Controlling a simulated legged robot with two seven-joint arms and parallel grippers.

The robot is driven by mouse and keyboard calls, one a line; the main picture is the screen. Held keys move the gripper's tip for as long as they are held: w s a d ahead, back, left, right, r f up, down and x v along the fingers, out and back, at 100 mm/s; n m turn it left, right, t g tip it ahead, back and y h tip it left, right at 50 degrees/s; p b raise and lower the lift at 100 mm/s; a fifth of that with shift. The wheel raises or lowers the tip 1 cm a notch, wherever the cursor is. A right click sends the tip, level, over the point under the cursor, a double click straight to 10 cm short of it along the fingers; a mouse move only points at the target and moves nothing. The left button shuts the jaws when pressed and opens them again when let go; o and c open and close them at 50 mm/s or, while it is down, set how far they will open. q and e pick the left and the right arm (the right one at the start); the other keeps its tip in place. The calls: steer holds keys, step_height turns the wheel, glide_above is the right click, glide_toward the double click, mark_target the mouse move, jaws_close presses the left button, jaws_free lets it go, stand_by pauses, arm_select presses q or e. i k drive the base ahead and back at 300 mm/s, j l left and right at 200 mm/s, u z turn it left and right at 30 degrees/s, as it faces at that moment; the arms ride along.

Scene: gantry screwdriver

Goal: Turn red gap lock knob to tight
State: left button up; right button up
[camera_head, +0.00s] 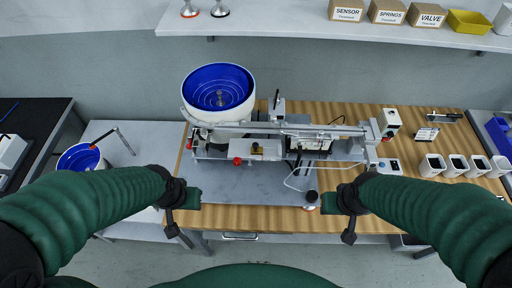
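A red knob (237,161) sits on the front of the gantry machine (290,135), below the blue bowl. A second, smaller red part (189,144) shows at the machine's left end. Any marking for tight or loose is too small to read. My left gripper (182,212) is at the table's front left edge, below and left of the front red knob and apart from it. My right gripper (340,217) is at the front edge, well to the right of the knob. Both look empty. Their finger openings are not clear.
A blue-lined bowl (218,88) stands on the machine's left. Several white cups (457,165) stand at the table's right. A small black-topped part (312,197) is close to my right gripper. A shelf (280,20) with labelled boxes runs behind. A grey plate (240,190) lies bare before the machine.

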mark_target(237, 161)
steer(key=j+z, duration=0.25)
steer(key=z, duration=0.2)
steer(key=j+z, duration=0.25)
steer(key=z, duration=0.25)
steer(key=k+j+z, duration=0.1)
steer(key=z, duration=0.35)
steer(key=k+j+z, duration=0.15)
steer(key=k+j, duration=0.25)
steer(key=j, duration=0.25)
steer(key=k+j+z, duration=0.2)
steer(key=k+j, duration=0.25)
steer(key=j, duration=0.15)
